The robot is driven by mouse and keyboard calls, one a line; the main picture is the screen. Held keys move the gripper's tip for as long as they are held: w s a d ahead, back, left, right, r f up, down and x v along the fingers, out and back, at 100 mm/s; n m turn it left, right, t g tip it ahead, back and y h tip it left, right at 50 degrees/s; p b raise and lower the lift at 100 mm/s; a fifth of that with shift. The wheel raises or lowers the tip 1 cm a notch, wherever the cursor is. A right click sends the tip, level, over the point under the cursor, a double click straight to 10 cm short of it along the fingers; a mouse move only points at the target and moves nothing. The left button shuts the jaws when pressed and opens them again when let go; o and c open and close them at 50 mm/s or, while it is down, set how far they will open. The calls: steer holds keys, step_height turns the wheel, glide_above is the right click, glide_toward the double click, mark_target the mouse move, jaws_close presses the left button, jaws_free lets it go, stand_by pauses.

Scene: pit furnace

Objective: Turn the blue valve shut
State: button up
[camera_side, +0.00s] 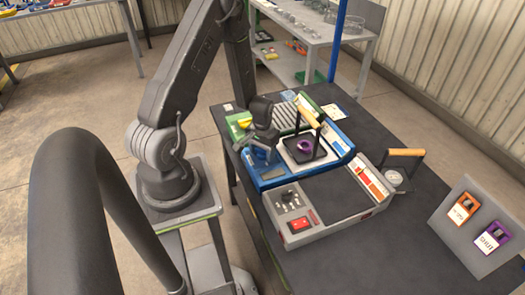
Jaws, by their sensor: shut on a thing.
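My gripper (262,151) points down at the left front part of the blue-framed furnace unit (272,182). It is shut on a small blue part there, which I take to be the blue valve (258,156). The fingers and wrist hide most of the valve, so how far it is turned cannot be told. A purple ring (304,146) shows in the unit's pale-rimmed opening, right of my gripper. A wooden handle (309,117) stands over the opening on dark supports.
A grey unit with a red switch (299,225) stands in front. A wooden-handled lid (405,152) is at the right. A tilted panel (455,222) holds orange and purple tags. The dark table (425,240) is bare in front. Shelves (300,35) stand behind.

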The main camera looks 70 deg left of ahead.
mark_target(262, 150)
steer(key=n, duration=0.4)
steer(key=shift+n, duration=2.2)
steer(key=o, duration=0.7)
steer(key=shift+c, duration=0.2)
step_height(262, 150, up, 14)
